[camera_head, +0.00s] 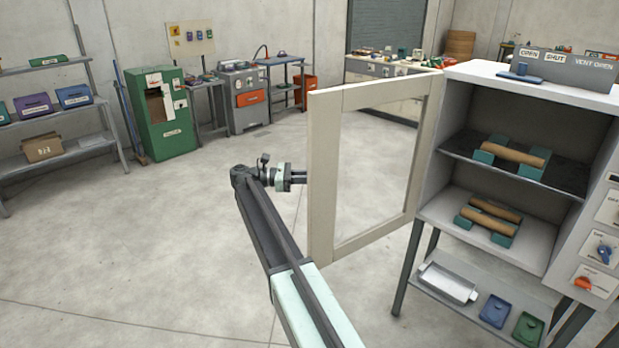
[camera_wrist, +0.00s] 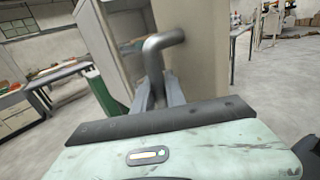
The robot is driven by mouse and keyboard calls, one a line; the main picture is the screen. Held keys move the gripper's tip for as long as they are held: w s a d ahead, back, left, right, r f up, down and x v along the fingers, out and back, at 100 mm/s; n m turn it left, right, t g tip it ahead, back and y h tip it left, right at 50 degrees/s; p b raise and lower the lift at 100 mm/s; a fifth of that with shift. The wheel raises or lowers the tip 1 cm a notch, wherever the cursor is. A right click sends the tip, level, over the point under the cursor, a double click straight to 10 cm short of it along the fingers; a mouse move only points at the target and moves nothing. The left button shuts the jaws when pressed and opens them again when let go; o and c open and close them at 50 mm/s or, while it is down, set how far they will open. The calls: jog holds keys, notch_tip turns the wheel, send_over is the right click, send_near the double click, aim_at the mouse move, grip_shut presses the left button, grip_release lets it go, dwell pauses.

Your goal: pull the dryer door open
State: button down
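The dryer door (camera_head: 325,180), a pale frame with a clear pane, stands swung wide out from the dryer cabinet (camera_head: 428,202). The cabinet's inside shows openly, with two shelves. My gripper (camera_head: 299,176) is at the door's free edge, on its outer side; the fingertips are partly hidden by the frame in the head view. In the wrist view, the bent metal door handle (camera_wrist: 159,46) runs down between the two fingers of my gripper (camera_wrist: 159,92). The fingers look closed around the handle bar. The door (camera_wrist: 193,60) also shows just beyond the handle.
Wooden rolls (camera_head: 514,154) rest on green holders inside the cabinet. A lower rack (camera_head: 462,313) holds a white tray and two small boxes. Shelving (camera_head: 70,148) and a green machine (camera_head: 168,135) stand at the left. The floor (camera_head: 150,235) left of the door is clear.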

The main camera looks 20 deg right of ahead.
jog(key=shift+d, duration=0.1)
jog(key=c, duration=1.4)
grip_release()
jog(key=shift+o, duration=0.2)
jog(key=shift+a, duration=0.5)
